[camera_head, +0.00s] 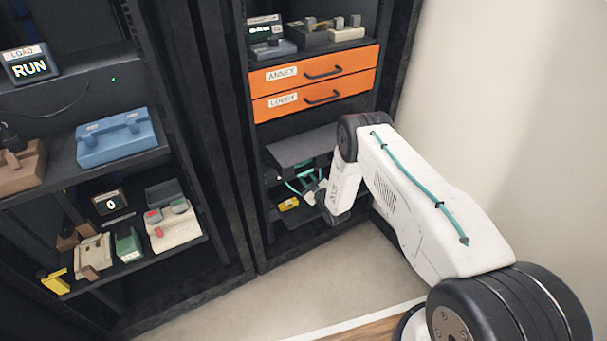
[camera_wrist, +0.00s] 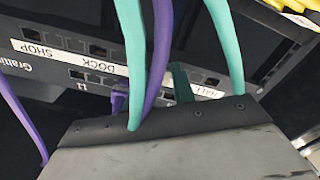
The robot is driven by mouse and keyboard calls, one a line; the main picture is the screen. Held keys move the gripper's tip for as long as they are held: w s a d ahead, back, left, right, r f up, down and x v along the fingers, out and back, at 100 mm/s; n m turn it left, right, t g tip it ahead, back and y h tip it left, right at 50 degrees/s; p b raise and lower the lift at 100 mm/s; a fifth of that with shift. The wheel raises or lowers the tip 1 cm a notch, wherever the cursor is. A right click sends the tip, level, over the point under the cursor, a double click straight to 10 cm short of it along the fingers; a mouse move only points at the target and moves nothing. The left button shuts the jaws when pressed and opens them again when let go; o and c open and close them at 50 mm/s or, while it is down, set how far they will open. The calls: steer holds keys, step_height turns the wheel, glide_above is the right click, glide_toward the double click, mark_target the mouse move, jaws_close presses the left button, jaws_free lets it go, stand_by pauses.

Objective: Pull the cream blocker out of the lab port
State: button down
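I cannot pick out the cream blocker or a label reading LAB in either view. In the wrist view a dark port panel (camera_wrist: 58,61) runs across the upper left, with small ports and labels reading SHOP, DOCK and, partly covered, HALL. Teal cables (camera_wrist: 225,45) and purple cables (camera_wrist: 162,50) cross in front of it and hide some ports. My gripper (camera_head: 316,191) is at the low shelf of the right rack in the head view, close to the teal cables there. Its fingertips are too small there to read and I cannot make them out in the wrist view.
A broad grey part with a dark screwed edge (camera_wrist: 200,113) fills the bottom of the wrist view. A dark sloping cover (camera_head: 300,145) sits above the low shelf, below the orange drawers (camera_head: 315,83). A yellow item (camera_head: 289,204) lies below the cables. A pale wall stands right.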

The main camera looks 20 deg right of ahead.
mark_target(305, 176)
steer(key=shift+s+d, duration=0.2)
steer(key=shift+s, duration=0.5)
stand_by(1.1)
steer(key=shift+v, duration=1.35)
steer(key=shift+s, duration=0.1)
